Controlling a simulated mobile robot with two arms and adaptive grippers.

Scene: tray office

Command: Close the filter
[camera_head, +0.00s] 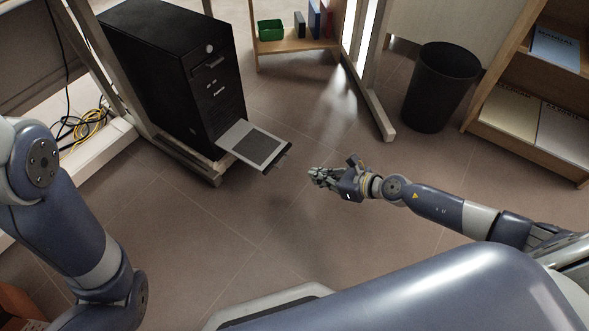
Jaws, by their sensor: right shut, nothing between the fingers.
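The filter (252,145) is a flat light-grey tray with a dark mesh panel and a black front edge. It sticks out, pulled out from the low front of a black computer tower (155,65). My right gripper (314,177) is shut and empty, to the right of the filter's outer end and apart from it. My left arm enters at the left edge, but its gripper is out of view.
Yellow and black cables (85,125) lie at the left. A black bin (440,88), a shelf with books (540,110) and a low shelf with a green box (270,30) stand around. The middle floor is clear.

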